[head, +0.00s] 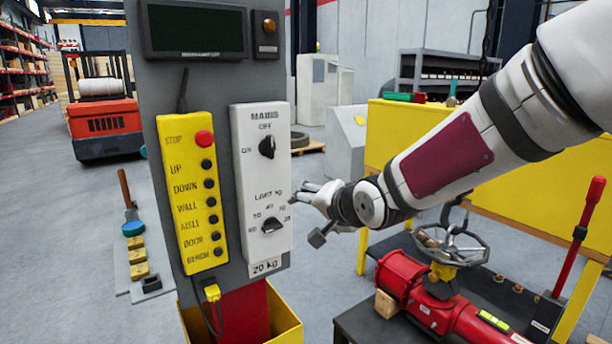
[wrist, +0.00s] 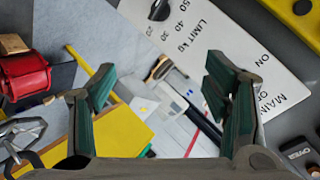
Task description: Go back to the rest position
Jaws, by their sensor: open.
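My gripper (head: 312,195) is open and empty at the end of my white arm, just right of the white control box in the head view. In the wrist view its two green-padded fingers (wrist: 163,85) stand wide apart with nothing between them. The white box (head: 264,185) carries a black MAINS knob (head: 267,146) above a black LIMIT kg knob (head: 271,225). The wrist view shows the LIMIT knob (wrist: 160,9) at its top edge; the right finger overlaps the white panel (wrist: 203,40). I cannot tell the exact gap to the panel.
A yellow button pendant (head: 193,195) hangs left of the white box on the grey post. Below my arm, a red valve actuator (head: 430,300) with a grey handwheel (head: 452,245) lies on a dark bench. A yellow wall (head: 400,135) stands behind my arm.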

